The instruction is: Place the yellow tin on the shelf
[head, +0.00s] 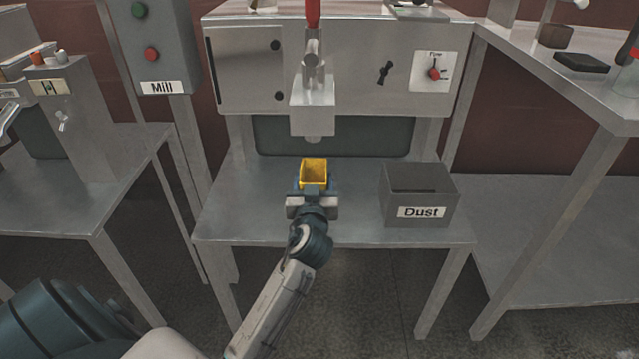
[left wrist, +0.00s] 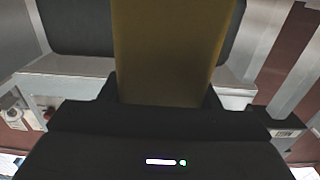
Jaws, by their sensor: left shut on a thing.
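The yellow tin (head: 314,171) is open-topped and sits upright in the head view, below the filler's metal spout. My left gripper (head: 313,187) is shut on the tin from the near side. In the left wrist view the tin (left wrist: 170,50) fills the upper middle, between the dark fingers of the gripper (left wrist: 160,95). The metal shelf (head: 250,200) of the filler lies under and around the tin. I cannot tell whether the tin touches it. My right gripper is not in view.
A grey bin labelled Dust (head: 418,195) stands on the shelf to the right of the tin. The spout (head: 313,105) hangs above the tin. The Mill control box (head: 150,45) is at the left. The shelf's left part is clear.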

